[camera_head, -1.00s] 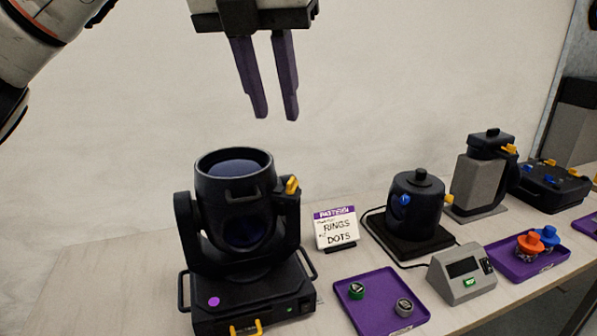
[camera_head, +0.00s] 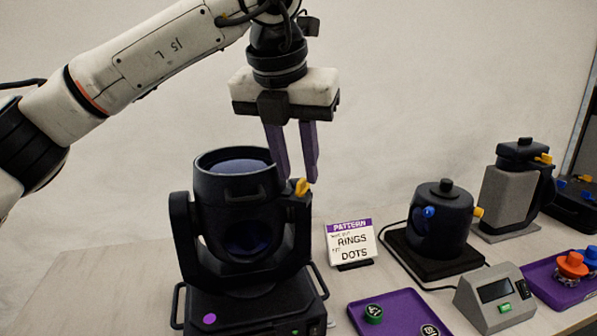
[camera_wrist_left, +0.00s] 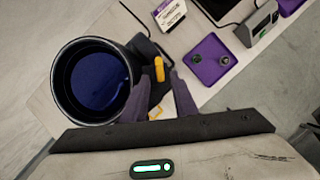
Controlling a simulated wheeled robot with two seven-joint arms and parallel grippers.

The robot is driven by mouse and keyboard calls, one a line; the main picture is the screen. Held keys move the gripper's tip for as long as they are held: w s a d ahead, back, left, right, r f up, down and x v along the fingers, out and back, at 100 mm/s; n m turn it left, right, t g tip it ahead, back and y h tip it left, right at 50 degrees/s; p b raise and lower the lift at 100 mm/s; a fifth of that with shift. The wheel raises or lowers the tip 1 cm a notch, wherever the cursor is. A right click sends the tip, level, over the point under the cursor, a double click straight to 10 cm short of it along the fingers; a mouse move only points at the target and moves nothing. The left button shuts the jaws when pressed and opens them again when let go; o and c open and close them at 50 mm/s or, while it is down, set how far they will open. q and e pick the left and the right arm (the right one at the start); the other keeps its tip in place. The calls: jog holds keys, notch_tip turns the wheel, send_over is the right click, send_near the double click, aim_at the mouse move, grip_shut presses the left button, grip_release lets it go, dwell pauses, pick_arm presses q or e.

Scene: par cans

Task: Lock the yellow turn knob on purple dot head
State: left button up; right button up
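The purple dot head is a black moving-head light (camera_head: 240,215) at left-centre in the head view. A purple dot (camera_head: 209,318) marks its base. Its yellow turn knob (camera_head: 301,187) sits at the top of its right-hand yoke arm and also shows in the left wrist view (camera_wrist_left: 159,69). My left gripper (camera_head: 297,179) points down over the knob, its two purple fingers apart and nothing held. In the left wrist view the knob appears between the fingertips (camera_wrist_left: 160,77). I cannot tell whether the fingers touch it. My right gripper is not in view.
A "PATTERN" sign (camera_head: 350,243) stands right of the head. A purple tray (camera_head: 392,308) holds small round pieces. A black pot-like unit (camera_head: 442,220), a grey control box (camera_head: 495,300) and a second purple tray stand farther right.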

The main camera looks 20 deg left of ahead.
pick_arm(q)
jog(key=shift+x, duration=0.85)
grip_shut()
